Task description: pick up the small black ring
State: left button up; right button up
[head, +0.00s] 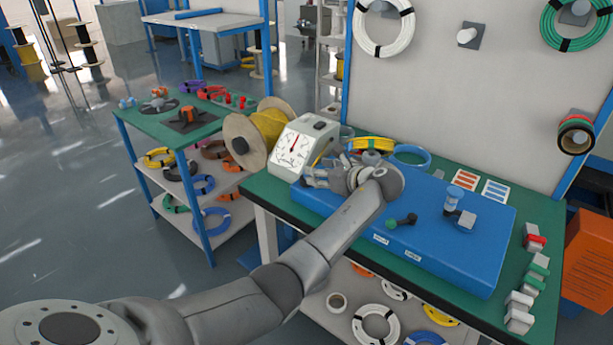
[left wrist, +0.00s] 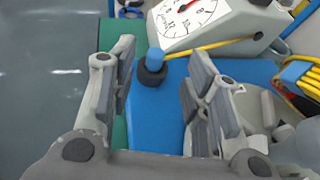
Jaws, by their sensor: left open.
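In the left wrist view a small black ring (left wrist: 151,73) sits low around a short blue peg (left wrist: 155,58) on the blue board (left wrist: 160,108). My left gripper (left wrist: 158,75) is open and empty. The ring and peg show between its two spread fingers, and I see no finger touching them. In the head view my left gripper (head: 318,177) is over the left end of the blue board (head: 440,250). The ring cannot be made out there, near the gripper. My right gripper is not in view.
A white dial gauge (head: 300,145) stands just behind the gripper, with a yellow cable (left wrist: 205,47) running in front of it. A black and green part (head: 402,221) and a clear blue-topped cylinder (head: 454,196) stand farther right on the board.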

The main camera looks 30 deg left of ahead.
pick_arm(q)
jog(key=x, duration=0.4)
jog(key=shift+s+a+f, duration=0.1)
jog(key=shift+a+f, duration=0.05)
jog(key=shift+a, duration=0.1)
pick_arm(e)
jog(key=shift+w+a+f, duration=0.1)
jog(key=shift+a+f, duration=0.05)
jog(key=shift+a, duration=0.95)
pick_arm(q)
jog(key=shift+c, duration=0.3)
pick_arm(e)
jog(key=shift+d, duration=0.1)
pick_arm(q)
jog(key=c, duration=0.8)
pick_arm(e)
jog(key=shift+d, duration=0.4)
